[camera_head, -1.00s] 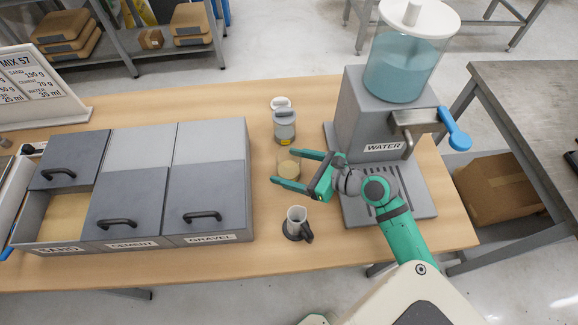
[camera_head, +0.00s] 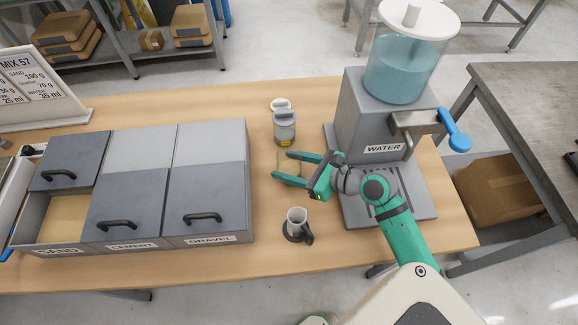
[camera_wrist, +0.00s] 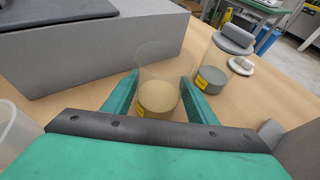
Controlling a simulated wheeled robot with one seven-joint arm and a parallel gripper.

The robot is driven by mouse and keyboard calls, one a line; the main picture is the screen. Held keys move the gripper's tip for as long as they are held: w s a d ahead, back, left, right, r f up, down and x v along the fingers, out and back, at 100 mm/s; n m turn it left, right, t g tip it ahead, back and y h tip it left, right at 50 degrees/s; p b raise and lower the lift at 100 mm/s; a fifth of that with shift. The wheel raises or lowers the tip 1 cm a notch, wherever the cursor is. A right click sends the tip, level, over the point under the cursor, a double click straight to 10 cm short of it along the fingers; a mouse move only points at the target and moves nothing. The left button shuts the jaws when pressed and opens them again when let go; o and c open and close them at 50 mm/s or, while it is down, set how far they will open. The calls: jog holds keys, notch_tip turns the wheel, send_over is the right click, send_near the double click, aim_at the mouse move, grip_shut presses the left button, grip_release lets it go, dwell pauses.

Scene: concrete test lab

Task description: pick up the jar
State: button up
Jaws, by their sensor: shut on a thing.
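A clear jar (camera_head: 290,166) with tan sand-like contents and a yellow label stands on the wooden table, right of the grey bins. It also shows in the wrist view (camera_wrist: 158,90), upright and with no lid on it. My gripper (camera_head: 282,166) is shut on the jar, with one green finger on each side. In the wrist view the fingers (camera_wrist: 160,92) flank its lower part. I cannot tell whether the jar's base touches the table.
A lidded grey jar (camera_head: 285,127) stands just behind, with a small white-and-grey item (camera_head: 280,104) beyond it. A cup (camera_head: 297,218) stands in front. The water dispenser (camera_head: 365,125) is at right, the bin unit (camera_head: 207,190) at left.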

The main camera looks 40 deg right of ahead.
notch_tip(320, 180, up, 3)
jog(key=shift+s+f, duration=0.1)
jog(key=shift+f, duration=0.05)
jog(key=s+a+r, duration=0.6)
jog(key=s+r, duration=0.3)
jog(key=s, duration=0.3)
jog(key=shift+a+r, duration=0.2)
jog(key=shift+a, duration=0.1)
